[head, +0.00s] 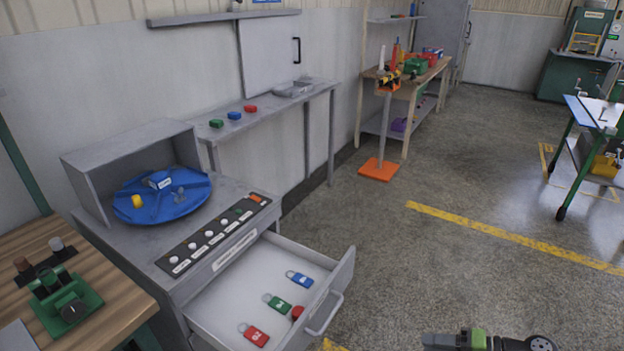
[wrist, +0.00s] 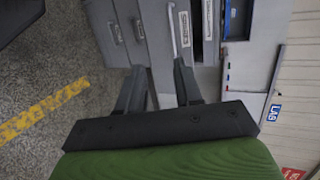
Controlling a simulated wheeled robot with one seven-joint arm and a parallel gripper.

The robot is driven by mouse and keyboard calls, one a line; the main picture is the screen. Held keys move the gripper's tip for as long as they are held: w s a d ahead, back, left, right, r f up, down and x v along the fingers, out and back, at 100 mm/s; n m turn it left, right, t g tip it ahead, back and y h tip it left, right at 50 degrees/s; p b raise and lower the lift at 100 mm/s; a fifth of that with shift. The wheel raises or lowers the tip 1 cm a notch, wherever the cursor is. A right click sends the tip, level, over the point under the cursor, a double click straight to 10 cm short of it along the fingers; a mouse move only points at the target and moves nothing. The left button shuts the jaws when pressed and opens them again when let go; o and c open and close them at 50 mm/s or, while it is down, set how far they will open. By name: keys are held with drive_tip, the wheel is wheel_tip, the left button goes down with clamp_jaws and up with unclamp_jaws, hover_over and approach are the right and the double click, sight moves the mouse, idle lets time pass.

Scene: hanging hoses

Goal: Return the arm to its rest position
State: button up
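My gripper (wrist: 158,82) shows in the wrist view with its two dark fingers apart and nothing between them. Its green body fills the bottom of that view. In the head view part of my arm with the gripper (head: 436,341) lies at the bottom edge, right of the drawer and over the floor. The fingers point left towards the grey cabinet (head: 170,285), apart from it. The rest of the arm is out of view.
The cabinet's drawer (head: 235,300) stands open, with red, green and blue padlocks inside. A blue turntable (head: 165,205) sits on top. An orange-based stand (head: 379,169) is farther back. Wide floor (head: 450,260) is clear. A green-legged table (head: 570,165) is at right.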

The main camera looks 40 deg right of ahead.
drive_tip(key=w+a+r+n+g+h+p, duration=0.1)
drive_tip(key=w+a+r+n+g+p, duration=0.3)
drive_tip(key=w+a+r, duration=0.6)
drive_tip(key=w+a+r+n+g+h+p, duration=0.25)
drive_tip(key=w+a+r+g, duration=0.5)
drive_tip(key=r, duration=0.45)
drive_tip(key=s+a+r+n+t+h+p, duration=0.2)
drive_tip(key=a+r+n+h, duration=0.15)
drive_tip(key=a+r, duration=0.7)
drive_tip(key=s+a+r+n+t+p, duration=0.2)
drive_tip(key=s+a+r+t, duration=0.1)
drive_tip(key=s+a, duration=0.2)
drive_tip(key=shift+s+r+n, duration=0.25)
drive_tip(key=shift+s+n, duration=0.05)
drive_tip(key=shift+s, duration=0.9)
drive_tip(key=shift+a, duration=0.1)
